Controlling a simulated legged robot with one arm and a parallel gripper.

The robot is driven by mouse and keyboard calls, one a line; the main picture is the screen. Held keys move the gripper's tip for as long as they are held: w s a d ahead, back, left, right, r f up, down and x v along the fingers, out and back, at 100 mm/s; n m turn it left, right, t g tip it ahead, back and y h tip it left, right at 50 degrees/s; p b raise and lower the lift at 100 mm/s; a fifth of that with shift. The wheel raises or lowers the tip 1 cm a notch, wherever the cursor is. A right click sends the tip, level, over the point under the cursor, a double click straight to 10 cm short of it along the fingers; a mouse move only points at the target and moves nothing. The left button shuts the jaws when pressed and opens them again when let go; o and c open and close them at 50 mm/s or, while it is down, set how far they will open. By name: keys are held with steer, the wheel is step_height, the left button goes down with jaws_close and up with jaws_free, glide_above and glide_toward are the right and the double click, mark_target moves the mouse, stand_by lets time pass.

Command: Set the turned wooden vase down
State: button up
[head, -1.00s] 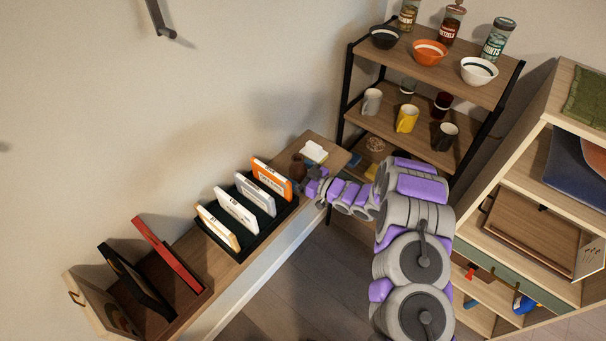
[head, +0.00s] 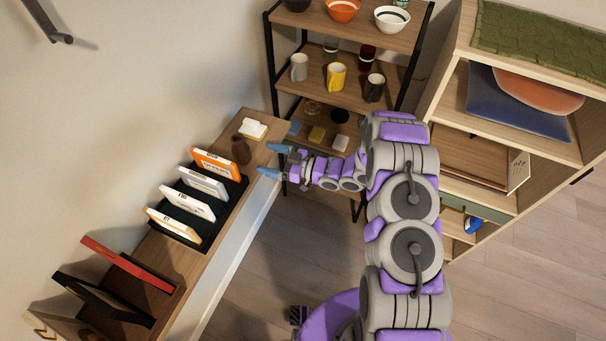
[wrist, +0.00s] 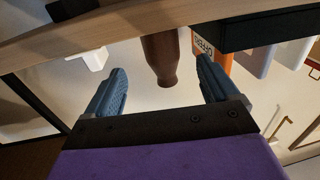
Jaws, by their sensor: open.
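The turned wooden vase (head: 241,149), dark brown, stands on the long wooden ledge along the wall, between the orange book and a small white item. The wrist view is upside down, and there the vase (wrist: 161,60) shows with its base on the ledge and its narrow neck pointing down the picture. My gripper (head: 268,160) is open and empty, just off the ledge's front edge to the right of the vase. In the wrist view its two blue fingers (wrist: 160,78) are spread wide, with the vase beyond the gap between them and apart from both.
An orange book (head: 216,163) in a dark rack stands close to the vase. A white item on a yellowish base (head: 253,129) lies on the other side. A black-framed shelf (head: 336,113) with mugs and bowls stands behind. Floor (head: 330,232) is clear in front.

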steer(key=w+d+r+m+t+h, duration=0.35)
steer(key=w+d+r+h, duration=0.45)
steer(key=w+d+h, duration=0.3)
steer(key=s+d+r+m+h, duration=0.2)
steer(key=s+d+r+h, duration=0.15)
steer(key=d, duration=0.35)
steer(key=s+d+r+m+h, duration=0.25)
steer(key=s+d+r, duration=0.2)
steer(key=d, duration=0.25)
steer(key=s+d+r+m+g+h, duration=0.1)
steer(key=s+d+r+m+g, duration=0.15)
steer(key=s, duration=0.75)
steer(key=s+d+r+m+g+h, duration=0.2)
steer(key=s+d+r, duration=0.15)
steer(key=s, duration=0.55)
steer(key=s+a+r+m+g+y, duration=0.1)
steer(key=s+a+g, duration=0.1)
steer(key=s, duration=0.9)
steer(key=s+a+r+m+g+y, duration=0.1)
steer(key=s+a+r+g, duration=0.1)
steer(key=s, duration=1)
steer(key=shift+s+a+r+g+y, duration=0.25)
steer(key=shift+a+g, duration=0.45)
steer(key=shift+a, duration=0.4)
